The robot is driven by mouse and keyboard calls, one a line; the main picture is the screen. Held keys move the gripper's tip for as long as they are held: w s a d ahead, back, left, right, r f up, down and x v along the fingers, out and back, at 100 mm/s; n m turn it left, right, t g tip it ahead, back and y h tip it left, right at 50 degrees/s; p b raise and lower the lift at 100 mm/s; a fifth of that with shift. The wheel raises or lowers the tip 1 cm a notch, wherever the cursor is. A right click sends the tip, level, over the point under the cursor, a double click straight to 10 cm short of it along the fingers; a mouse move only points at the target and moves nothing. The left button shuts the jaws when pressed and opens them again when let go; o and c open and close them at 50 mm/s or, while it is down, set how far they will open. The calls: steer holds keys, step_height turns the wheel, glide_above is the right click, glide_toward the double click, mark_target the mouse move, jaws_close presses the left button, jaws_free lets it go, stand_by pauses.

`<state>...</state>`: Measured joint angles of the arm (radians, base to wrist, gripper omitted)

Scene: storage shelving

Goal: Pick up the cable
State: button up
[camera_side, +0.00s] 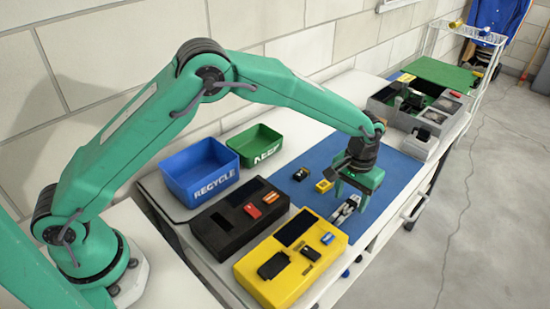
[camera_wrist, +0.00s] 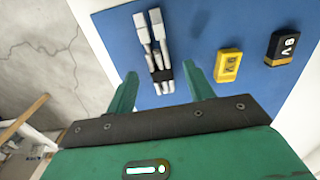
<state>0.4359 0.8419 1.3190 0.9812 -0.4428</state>
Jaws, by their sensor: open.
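The cable (camera_wrist: 155,40) is a folded light grey lead with two pale connectors and a black tie around its middle. It lies on the blue mat (camera_wrist: 196,17). In the side view the cable (camera_side: 344,210) lies just below my gripper (camera_side: 354,194). In the wrist view my gripper (camera_wrist: 160,83) is open, with its green fingers apart and the tied part of the cable showing between them. The fingers do not visibly touch the cable.
A yellow block (camera_side: 323,186) and a black 9V battery (camera_side: 300,174) lie on the mat nearby. A yellow tray (camera_side: 268,286), a black tray (camera_side: 212,236), a blue RECYCLE bin (camera_side: 176,186) and a green KEEP bin (camera_side: 247,158) stand left of it. A grey divided box (camera_side: 387,108) stands behind.

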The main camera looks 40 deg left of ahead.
steer(key=shift+f, duration=0.9)
steer(key=c, duration=1.1)
steer(key=shift+r, duration=0.15)
steer(key=shift+r, duration=0.55)
steer(key=r, duration=0.3)
steer(key=shift+s+d+r, duration=0.1)
steer(key=shift+s+d, duration=0.1)
steer(key=s+d+r, duration=0.2)
steer(key=s, duration=0.1)
steer(key=s+d+r, duration=0.2)
steer(key=s, duration=0.1)
steer(key=s+d+r, duration=0.2)
steer(key=s, duration=0.1)
steer(key=shift+s+d+r, duration=0.1)
steer(key=shift+s+r, duration=0.05)
steer(key=shift+r, duration=0.1)
